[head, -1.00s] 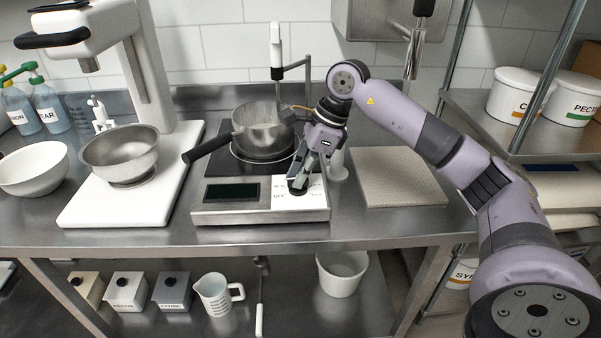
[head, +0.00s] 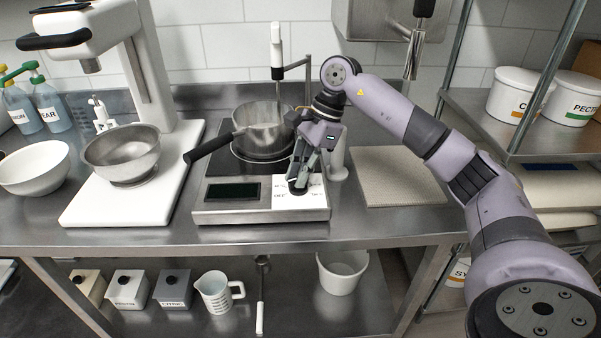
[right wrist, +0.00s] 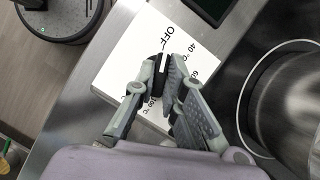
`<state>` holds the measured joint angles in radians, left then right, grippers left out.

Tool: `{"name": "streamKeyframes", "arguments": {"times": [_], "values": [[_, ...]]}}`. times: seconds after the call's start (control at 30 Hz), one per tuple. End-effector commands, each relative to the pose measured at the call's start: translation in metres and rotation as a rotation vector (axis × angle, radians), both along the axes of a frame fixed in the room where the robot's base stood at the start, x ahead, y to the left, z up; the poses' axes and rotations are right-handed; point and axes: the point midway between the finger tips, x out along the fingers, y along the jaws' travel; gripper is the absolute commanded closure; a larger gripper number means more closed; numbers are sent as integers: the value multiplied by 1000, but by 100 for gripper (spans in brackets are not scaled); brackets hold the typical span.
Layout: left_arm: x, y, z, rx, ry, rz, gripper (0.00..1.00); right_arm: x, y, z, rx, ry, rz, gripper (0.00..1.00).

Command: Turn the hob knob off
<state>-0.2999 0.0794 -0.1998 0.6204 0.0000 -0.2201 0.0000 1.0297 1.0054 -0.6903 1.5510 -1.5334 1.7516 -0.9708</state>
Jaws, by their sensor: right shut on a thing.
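The hob (head: 262,215) is a steel unit with a dark cooktop and a white dial panel (head: 316,199) at its front right. The black hob knob (right wrist: 158,80) sits on that panel, between my fingers. A white line on the knob points roughly towards the printed OFF in the right wrist view; temperature marks lie around it. My right gripper (head: 300,184) reaches down to the panel and is shut on the knob; it fills the lower right wrist view (right wrist: 166,84). The fingers hide part of the knob and marks. My left gripper is not in view.
A steel pot (head: 262,128) stands on the hob, its dark handle sticking out left. A thin probe on a stand is behind it. A beige board (head: 400,185) lies to the right. A mixer with a steel bowl (head: 122,155) stands left.

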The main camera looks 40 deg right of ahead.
Motion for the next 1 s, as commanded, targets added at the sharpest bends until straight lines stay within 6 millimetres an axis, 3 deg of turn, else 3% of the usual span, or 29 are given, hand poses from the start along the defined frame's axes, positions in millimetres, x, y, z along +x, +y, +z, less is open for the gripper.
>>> {"name": "streamKeyframes", "arguments": {"times": [0.13, 0.17, 0.47, 0.77, 1.0], "values": [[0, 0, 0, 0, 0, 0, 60, 0, 0, 0, -1, -2, 1, 100], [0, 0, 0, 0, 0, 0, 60, 0, 0, 0, -1, -2, 1, 89], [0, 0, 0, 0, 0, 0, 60, 0, 0, 0, 0, -1, 1, 69], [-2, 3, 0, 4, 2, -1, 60, 0, 0, 1, 0, -1, 0, 69], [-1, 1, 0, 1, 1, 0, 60, -1, -13, 32, -1, -5, -1, 69]]}}
